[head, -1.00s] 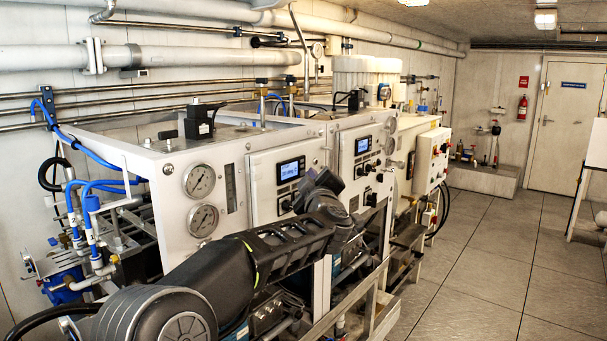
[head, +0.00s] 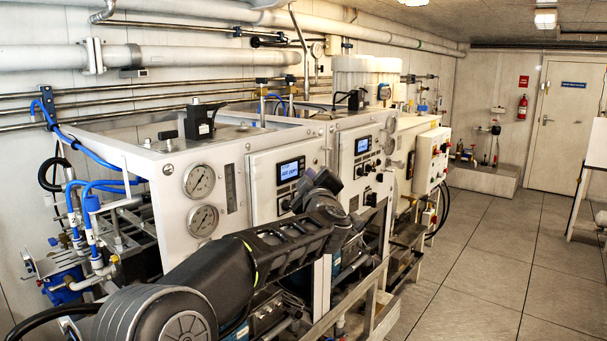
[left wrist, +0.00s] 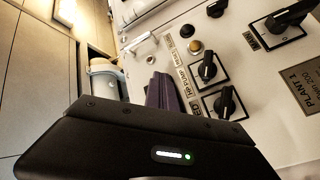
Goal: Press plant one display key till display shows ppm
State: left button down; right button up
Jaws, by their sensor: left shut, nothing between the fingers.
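Two small blue-lit displays show in the head view, one on the near cabinet (head: 291,170) and one on the far cabinet (head: 362,146). Their text is too small to read surely. My left gripper (head: 329,181) is shut and empty in front of the cabinets, right of and slightly below the near display. In the left wrist view, its purple fingers (left wrist: 164,92) are beside a white panel with black rotary knobs (left wrist: 207,69) and a PLANT 1 plate (left wrist: 302,86). No display or display key shows in that view. Contact with the panel cannot be told. My right gripper is out of view.
Two round gauges (head: 199,180) sit on the near cabinet's left face. Blue hoses (head: 88,205) and pipes stand at the left. A box with switches (head: 432,158) juts out beyond the cabinets. The tiled floor (head: 480,260) at right is clear.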

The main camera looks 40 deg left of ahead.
pick_arm(q)
jog(key=shift+d, duration=0.6)
jog(key=shift+d, duration=0.1)
jog(key=shift+d+p, duration=0.3)
jog(key=shift+d, duration=2.15)
